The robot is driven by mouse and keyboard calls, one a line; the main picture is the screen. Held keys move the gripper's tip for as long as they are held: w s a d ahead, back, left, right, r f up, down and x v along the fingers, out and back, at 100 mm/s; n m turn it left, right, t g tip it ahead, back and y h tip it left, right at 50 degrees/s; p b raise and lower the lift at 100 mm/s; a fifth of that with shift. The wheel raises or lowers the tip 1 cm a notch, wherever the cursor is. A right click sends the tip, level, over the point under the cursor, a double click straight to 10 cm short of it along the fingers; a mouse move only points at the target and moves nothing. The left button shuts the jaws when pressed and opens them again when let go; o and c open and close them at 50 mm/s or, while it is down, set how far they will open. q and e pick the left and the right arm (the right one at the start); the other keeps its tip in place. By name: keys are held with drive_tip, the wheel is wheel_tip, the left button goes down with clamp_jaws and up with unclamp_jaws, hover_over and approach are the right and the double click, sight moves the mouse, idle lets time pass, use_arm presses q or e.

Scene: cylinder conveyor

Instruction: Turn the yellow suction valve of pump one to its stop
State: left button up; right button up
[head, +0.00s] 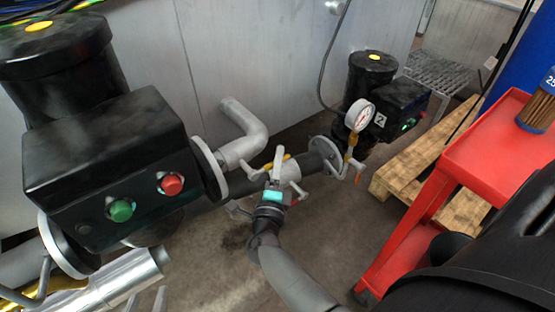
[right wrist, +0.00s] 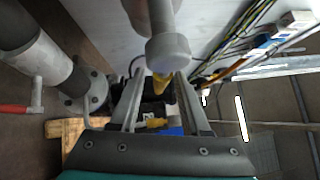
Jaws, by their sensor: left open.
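A yellow lever (head: 279,160) sits on the pipework between the two pumps. My right gripper (head: 277,160) is right at it and overlaps it in the head view. In the right wrist view the fingers (right wrist: 159,85) stand apart, with a yellow piece (right wrist: 162,84) showing between their tips; contact cannot be told. Another yellow part (head: 68,301) shows at the bottom left, below the near pump (head: 115,150), partly cut off. Which yellow part belongs to pump one is not readable.
A grey round-ended cylinder (right wrist: 168,50) hangs close above my right fingers. A far pump (head: 375,95) has a gauge (head: 361,117) in front. A red cart (head: 480,145) and a wooden pallet (head: 410,170) stand at the right. Bare floor (head: 215,265) lies below the pipes.

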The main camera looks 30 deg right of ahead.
clamp_jaws()
idle(1.2)
